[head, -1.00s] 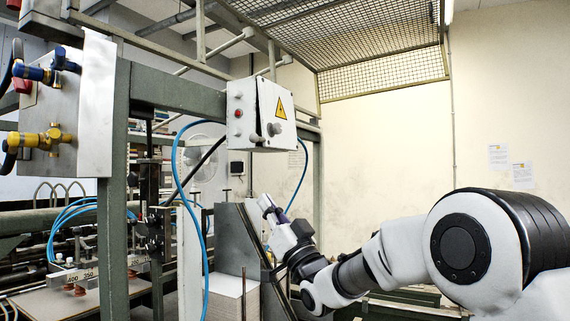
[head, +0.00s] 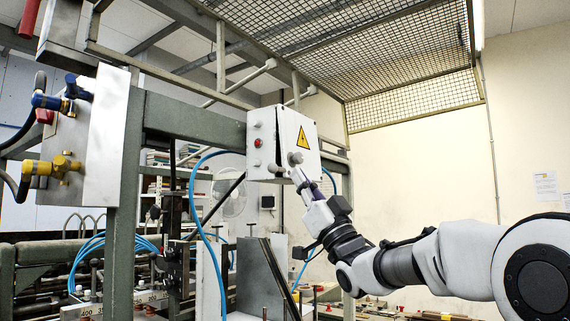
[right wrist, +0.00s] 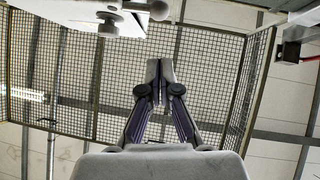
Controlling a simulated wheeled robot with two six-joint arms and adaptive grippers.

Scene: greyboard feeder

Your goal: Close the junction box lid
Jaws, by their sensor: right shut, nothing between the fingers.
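In the right wrist view, the shut fingertips (right wrist: 160,72) are below and right of a white panel with a knob (right wrist: 108,25). My left gripper is not in view.
A grey metal box with blue and yellow valves (head: 100,135) stands at the left. Blue hoses (head: 205,235) hang below the junction box. Green posts and machinery fill the lower left. A wire mesh cage (head: 400,70) is overhead. The space right of the box is clear.

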